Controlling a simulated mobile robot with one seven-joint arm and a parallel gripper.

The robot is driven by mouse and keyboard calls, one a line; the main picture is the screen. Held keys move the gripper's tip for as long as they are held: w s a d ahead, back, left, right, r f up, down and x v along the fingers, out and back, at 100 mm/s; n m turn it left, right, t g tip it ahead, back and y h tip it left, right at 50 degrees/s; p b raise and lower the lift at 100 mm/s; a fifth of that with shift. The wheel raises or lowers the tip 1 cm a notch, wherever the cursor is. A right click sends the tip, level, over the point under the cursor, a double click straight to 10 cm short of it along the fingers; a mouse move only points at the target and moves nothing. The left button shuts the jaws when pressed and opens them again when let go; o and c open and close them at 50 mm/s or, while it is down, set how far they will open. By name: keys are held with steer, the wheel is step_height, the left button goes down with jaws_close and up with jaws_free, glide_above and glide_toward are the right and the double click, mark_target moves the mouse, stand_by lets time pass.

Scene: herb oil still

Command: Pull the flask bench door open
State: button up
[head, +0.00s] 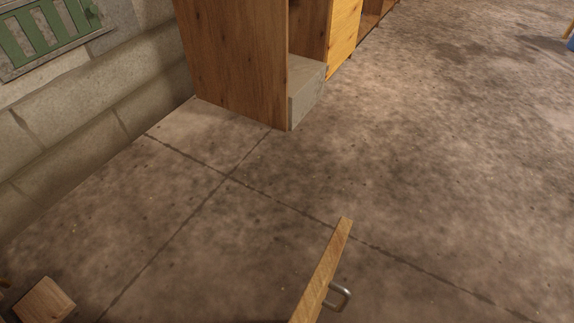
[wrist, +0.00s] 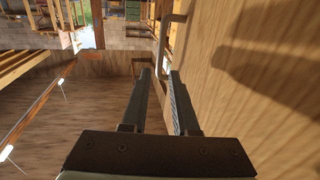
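A wooden door (head: 328,262) shows nearly edge-on at the bottom of the head view, its lower part cut off by the frame. It stands out over open floor, and a metal bar handle (head: 342,297) is on its right face. A wood-grained panel (wrist: 250,75), probably the door, fills the right side, close beside the right finger. A pale bar (wrist: 164,38), perhaps the handle, lies beyond the fingertips. My gripper is outside the head view.
A stone wall (head: 80,110) runs along the left. A small wooden block (head: 45,300) is at bottom left. The floor (head: 450,160) to the right is clear.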

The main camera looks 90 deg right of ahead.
steer(key=shift+v, duration=1.15)
